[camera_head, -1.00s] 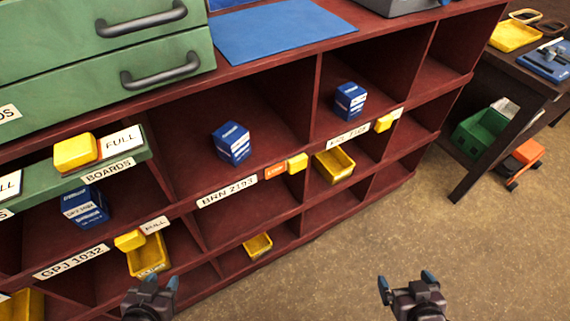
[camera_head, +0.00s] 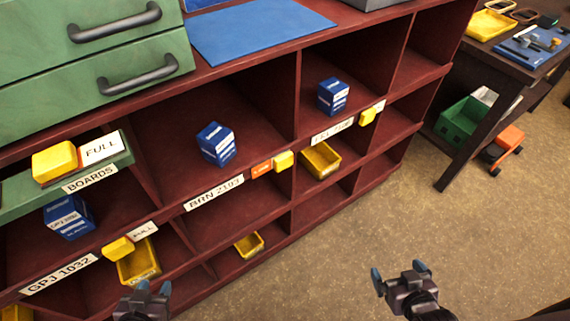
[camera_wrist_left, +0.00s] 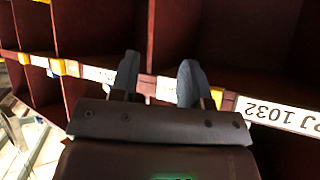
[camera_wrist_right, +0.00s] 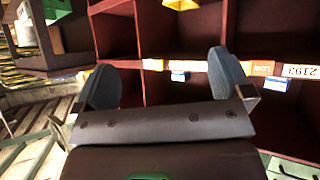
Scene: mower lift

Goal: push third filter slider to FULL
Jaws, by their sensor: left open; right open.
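Three small yellow sliders sit on the red shelf's label strips in the head view. One slider (camera_head: 118,248) is by GPJ 1032, beside a white FULL label (camera_head: 144,231). The middle slider (camera_head: 284,160) is by BRN 2193, with an orange label (camera_head: 262,168) exposed on its left; this label reads LOW in the right wrist view (camera_wrist_right: 262,68). The far-right slider (camera_head: 367,116) is on the strip with a blurred label (camera_head: 332,132), and I see no FULL or LOW there. My left gripper (camera_head: 146,292) and right gripper (camera_head: 401,280) are open, empty and apart from the sliders.
Blue boxes (camera_head: 216,144) stand in the shelf compartments, with yellow bins (camera_head: 320,160) below. A green drawer (camera_head: 85,160) with its own large yellow slider (camera_head: 54,161) sticks out at left. A dark table (camera_head: 500,65) stands at right. The floor before the shelf is clear.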

